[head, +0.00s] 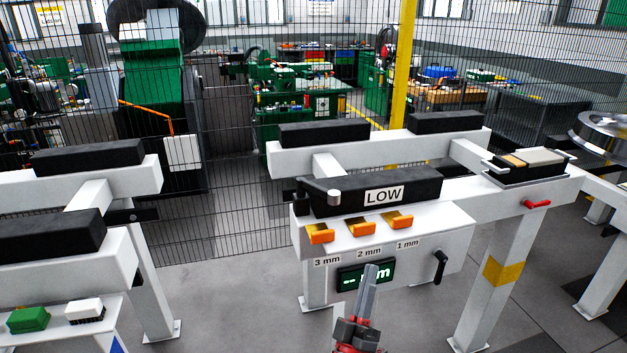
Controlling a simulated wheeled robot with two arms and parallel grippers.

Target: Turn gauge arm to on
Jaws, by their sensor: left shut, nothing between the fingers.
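A white measuring stand (462,218) carries a display (350,277) reading "-- mm", partly covered by my left gripper. A black lever (440,268) on the stand's front face, right of the display, hangs down at a slight tilt. A dark arm with a silver round end (328,193) sits at the left end of the black block labelled LOW (430,183). I cannot tell which of these two is the gauge arm. My left gripper (370,268) points up in front of the display, shut and empty, left of the black lever and apart from it. My right gripper is out of view.
Orange tabs (362,229) labelled 3 mm, 2 mm and 1 mm stick out above the display. A red handle (537,204) is on the beam at right. A green block (28,319) and a white brush (85,310) lie at lower left. A mesh fence (235,190) stands behind.

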